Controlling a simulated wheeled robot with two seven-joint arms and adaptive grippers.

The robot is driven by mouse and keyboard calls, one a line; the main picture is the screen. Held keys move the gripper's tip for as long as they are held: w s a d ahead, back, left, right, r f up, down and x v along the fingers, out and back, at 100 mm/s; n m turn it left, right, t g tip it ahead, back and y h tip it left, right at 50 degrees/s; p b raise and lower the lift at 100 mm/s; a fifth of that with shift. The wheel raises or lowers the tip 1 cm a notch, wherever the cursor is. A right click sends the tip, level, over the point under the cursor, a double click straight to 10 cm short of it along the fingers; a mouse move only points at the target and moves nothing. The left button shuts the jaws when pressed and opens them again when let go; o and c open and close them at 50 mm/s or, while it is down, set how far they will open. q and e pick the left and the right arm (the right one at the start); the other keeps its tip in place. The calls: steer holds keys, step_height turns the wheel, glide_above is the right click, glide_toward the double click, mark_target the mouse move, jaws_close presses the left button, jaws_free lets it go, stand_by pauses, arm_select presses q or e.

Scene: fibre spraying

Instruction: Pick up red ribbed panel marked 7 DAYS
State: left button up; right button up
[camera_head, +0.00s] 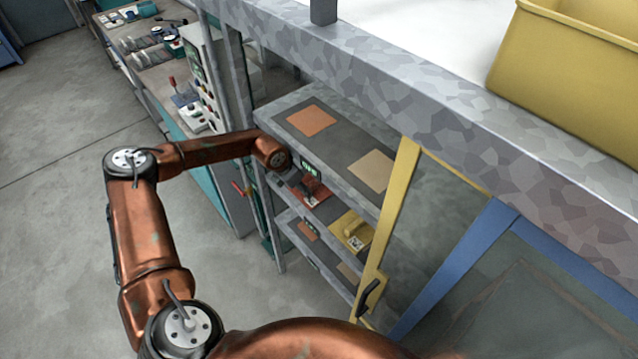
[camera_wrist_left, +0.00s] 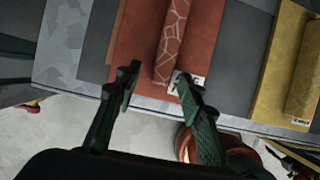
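The red ribbed panel (camera_head: 320,196) lies on the middle shelf of the grey rack, left of the yellow panel. In the left wrist view the red panel (camera_wrist_left: 137,45) shows a raised rib with a crackle pattern (camera_wrist_left: 174,40) and a small white label (camera_wrist_left: 189,83), whose print is too small to read. My left gripper (camera_wrist_left: 158,90) is open, its dark fingers apart at the panel's near end, with the rib's end and label between or just beyond the tips. Contact cannot be told. In the head view the left gripper is mostly hidden at the shelf. My right gripper is not in view.
A yellow panel (camera_head: 345,226) lies to the right on the same shelf. The rack's upper shelf (camera_head: 340,145) is close above. A yellow-framed door (camera_head: 392,215) and a blue-framed one (camera_head: 450,265) stand right. A control cabinet (camera_head: 203,75) is left; open floor (camera_head: 60,240) lies further left.

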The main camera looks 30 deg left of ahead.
arm_select(q)
jaws_close()
stand_by(0.3)
stand_by(0.5)
steer(key=shift+w+r, duration=0.1)
steer(key=shift+w, duration=0.05)
